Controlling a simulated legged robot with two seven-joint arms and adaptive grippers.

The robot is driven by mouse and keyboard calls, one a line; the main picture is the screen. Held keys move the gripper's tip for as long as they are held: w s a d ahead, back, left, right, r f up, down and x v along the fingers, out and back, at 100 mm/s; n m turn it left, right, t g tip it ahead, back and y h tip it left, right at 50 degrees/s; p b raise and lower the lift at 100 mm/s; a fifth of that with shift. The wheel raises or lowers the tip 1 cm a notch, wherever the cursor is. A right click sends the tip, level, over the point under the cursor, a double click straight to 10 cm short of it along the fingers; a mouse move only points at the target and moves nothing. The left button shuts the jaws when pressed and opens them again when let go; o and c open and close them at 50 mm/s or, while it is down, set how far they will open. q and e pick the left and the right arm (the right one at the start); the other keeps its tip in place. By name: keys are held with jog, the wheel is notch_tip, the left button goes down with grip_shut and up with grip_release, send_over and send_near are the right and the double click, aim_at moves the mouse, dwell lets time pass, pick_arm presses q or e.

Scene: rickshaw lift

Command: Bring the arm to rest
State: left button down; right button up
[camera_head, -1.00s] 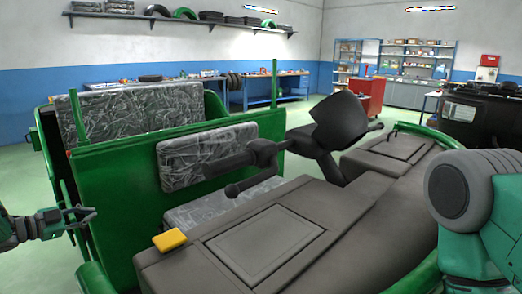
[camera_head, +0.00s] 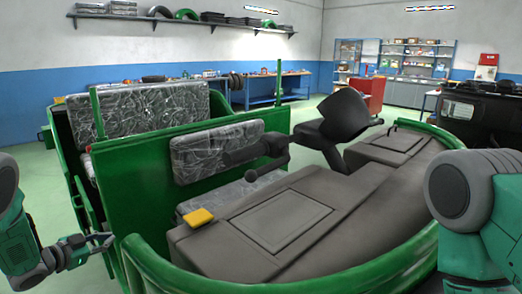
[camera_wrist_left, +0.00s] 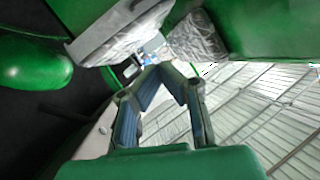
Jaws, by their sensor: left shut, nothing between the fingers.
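My left gripper (camera_head: 108,241) is at the lower left of the head view, beside the green side panel of the rickshaw (camera_head: 130,200). Its fingers are shut and hold nothing. The left wrist view shows the same gripper (camera_wrist_left: 160,70), its two fingers meeting at the tips, with green bodywork and a grey patterned seat (camera_wrist_left: 120,35) beyond. My right arm shows as a grey and teal link at the right of the head view; its gripper is out of view.
A red cabinet (camera_head: 372,92), a workbench (camera_head: 275,90) and shelves stand at the back. Green floor shows at far left.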

pick_arm(q)
jog(key=s+d+f+n+g+y, duration=0.25)
jog(key=s+d+f, duration=0.25)
jog(key=s+f, duration=0.3)
jog(key=s+d+f+n+g+y, duration=0.2)
jog(key=s+d+f+n, duration=0.3)
jog(key=s, duration=0.4)
jog(key=s+d+f+n+g, duration=0.1)
jog(key=s+d+g, duration=0.3)
jog(key=s, duration=1)
jog(key=s+d+f+g+y, duration=0.1)
jog(key=s+d+g, duration=0.3)
jog(key=s, duration=1.1)
jog(key=shift+d+n, duration=0.25)
jog(key=shift+n, duration=0.1)
pick_arm(e)
jog(key=shift+d+f, duration=0.2)
jog(key=shift+d, duration=0.35)
pick_arm(q)
jog(key=shift+a, duration=0.1)
pick_arm(e)
jog(key=shift+a, duration=0.1)
